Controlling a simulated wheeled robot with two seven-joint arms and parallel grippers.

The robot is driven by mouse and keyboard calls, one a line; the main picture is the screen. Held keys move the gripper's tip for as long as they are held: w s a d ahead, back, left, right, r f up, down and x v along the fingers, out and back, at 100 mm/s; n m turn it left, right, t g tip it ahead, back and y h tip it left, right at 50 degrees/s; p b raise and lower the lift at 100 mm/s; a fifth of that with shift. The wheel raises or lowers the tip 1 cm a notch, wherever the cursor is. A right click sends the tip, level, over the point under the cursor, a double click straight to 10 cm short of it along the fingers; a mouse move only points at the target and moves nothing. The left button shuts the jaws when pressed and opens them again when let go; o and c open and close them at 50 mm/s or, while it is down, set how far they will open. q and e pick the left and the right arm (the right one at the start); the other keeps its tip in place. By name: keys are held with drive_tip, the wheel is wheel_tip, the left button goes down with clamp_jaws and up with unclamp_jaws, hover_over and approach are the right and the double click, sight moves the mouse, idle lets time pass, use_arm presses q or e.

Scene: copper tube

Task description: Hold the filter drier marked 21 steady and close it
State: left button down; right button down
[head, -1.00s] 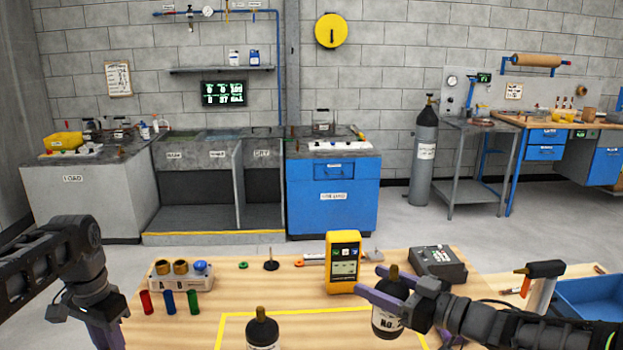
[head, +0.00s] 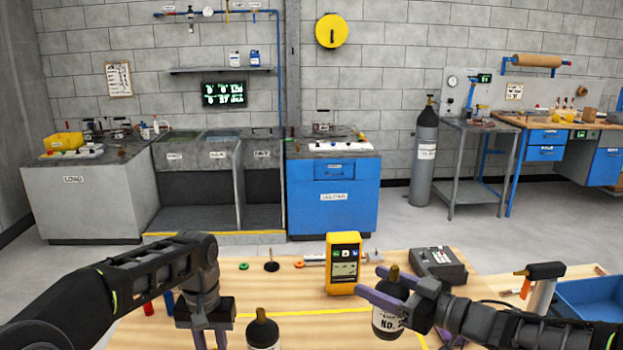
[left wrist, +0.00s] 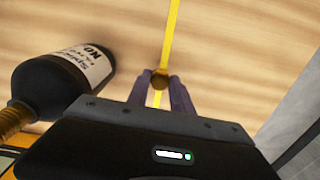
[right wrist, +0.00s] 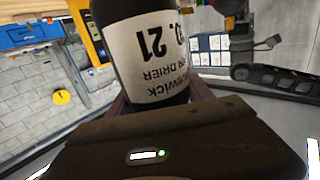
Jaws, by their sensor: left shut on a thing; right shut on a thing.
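The filter drier marked 21 (right wrist: 150,45) is a black bottle with a white label; the number reads upside down in the right wrist view. My right gripper (head: 372,291) is shut around its body. In the head view the drier (head: 388,320) stands roughly upright with a brass top. My left gripper (left wrist: 162,82) is shut on a small brass cap (left wrist: 160,80), apart from the drier. In the head view its fingers run off the bottom edge. A second black drier (head: 262,329) stands at bottom centre and shows at left in the left wrist view (left wrist: 50,85); its number is unreadable.
A yellow meter (head: 343,263) stands behind the held drier. A grey keypad device (head: 437,262) and a blue bin (head: 590,296) are to the right. A yellow tape line (head: 320,312) marks the bench. My left arm hides most of the cap stand area.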

drive_tip(key=shift+r, duration=0.1)
drive_tip(key=s+a+r+n+g+y, duration=0.1)
drive_tip(key=s+a+n+g+y, duration=0.3)
drive_tip(key=s+a+n+g, duration=0.4)
drive_tip(key=s+a+g, duration=0.1)
drive_tip(key=s+g, duration=0.1)
drive_tip(key=g, duration=0.1)
drive_tip(key=shift+a, duration=0.2)
